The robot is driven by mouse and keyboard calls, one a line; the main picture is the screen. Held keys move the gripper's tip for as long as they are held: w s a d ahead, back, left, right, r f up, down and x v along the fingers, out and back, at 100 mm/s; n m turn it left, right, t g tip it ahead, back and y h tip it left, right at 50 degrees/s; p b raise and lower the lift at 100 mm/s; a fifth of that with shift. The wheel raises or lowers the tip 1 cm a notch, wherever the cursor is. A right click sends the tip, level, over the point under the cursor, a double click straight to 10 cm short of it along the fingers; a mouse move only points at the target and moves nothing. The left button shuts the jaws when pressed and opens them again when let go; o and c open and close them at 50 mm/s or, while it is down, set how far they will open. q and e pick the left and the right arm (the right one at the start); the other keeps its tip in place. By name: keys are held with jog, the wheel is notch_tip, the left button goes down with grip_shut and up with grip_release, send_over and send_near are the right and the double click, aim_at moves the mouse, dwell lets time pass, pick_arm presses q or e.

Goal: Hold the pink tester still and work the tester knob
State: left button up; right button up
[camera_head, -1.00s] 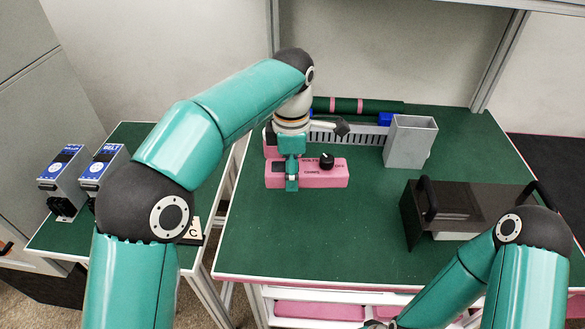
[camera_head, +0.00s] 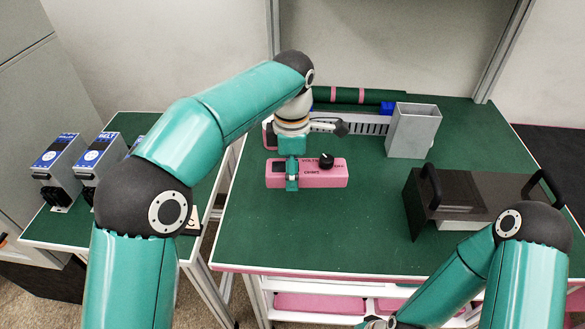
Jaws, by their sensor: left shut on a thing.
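The pink tester (camera_head: 322,180) lies on the green table top, its long side running left to right.
A grey open box (camera_head: 411,131) stands behind and right of the tester. A dark case with black handles (camera_head: 470,197) stands at the right. A slotted grey duct (camera_head: 352,131) lies behind. Blue-topped units (camera_head: 57,165) stand on the left side table. The table before the tester is clear.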

aim_at(292, 212)
pick_arm(q)
jog(key=shift+f+b, duration=4)
jog(key=shift+f, duration=2)
